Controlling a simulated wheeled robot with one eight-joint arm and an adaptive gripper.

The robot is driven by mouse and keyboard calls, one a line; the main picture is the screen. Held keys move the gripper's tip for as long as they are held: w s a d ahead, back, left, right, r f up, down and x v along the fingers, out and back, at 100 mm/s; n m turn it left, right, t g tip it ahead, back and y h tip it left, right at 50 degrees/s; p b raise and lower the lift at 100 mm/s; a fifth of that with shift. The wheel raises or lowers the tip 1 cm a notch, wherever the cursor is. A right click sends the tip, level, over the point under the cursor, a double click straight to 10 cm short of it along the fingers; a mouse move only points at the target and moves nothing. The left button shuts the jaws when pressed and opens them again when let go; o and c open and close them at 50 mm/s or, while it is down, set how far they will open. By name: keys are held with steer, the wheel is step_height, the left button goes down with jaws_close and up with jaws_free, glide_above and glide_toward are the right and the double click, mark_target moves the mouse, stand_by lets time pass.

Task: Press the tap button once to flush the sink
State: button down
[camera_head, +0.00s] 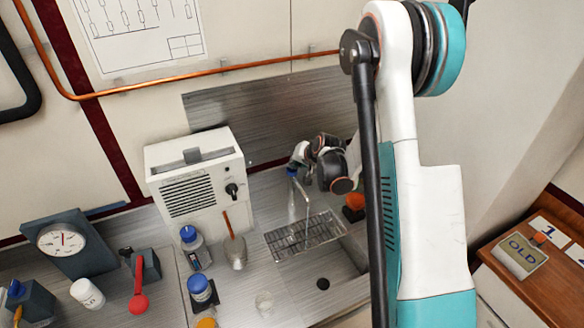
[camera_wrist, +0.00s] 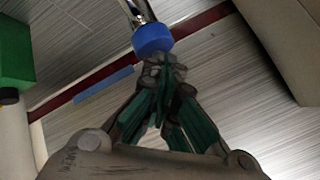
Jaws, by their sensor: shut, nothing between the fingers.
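The tap (camera_head: 307,212) stands at the sink in the head view, with a blue button (camera_head: 292,171) on top. In the wrist view the blue button (camera_wrist: 152,40) shows as a round blue cap on a shiny metal stem. My gripper (camera_wrist: 160,72) is shut and empty, its fingertips just at the near edge of the blue button in that view. Whether they touch it I cannot tell. In the head view my gripper (camera_head: 297,156) is right above the button, partly hidden by my own arm. The sink basin (camera_head: 345,258) is partly hidden behind my arm.
A wire rack (camera_head: 290,240) lies over the sink. A white box with a knob (camera_head: 195,180), blue-capped bottles (camera_head: 191,238) and a scoop (camera_head: 235,250) stand to the left. A steel backsplash (camera_head: 270,110) rises behind. An orange object (camera_head: 354,203) sits beside my arm.

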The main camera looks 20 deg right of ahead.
stand_by(0.4)
steer(key=shift+r+p, duration=0.6)
steer(key=shift+r, duration=0.65)
steer(key=shift+r, duration=0.1)
steer(key=shift+r+p, duration=1.15)
steer(key=shift+r, duration=1.3)
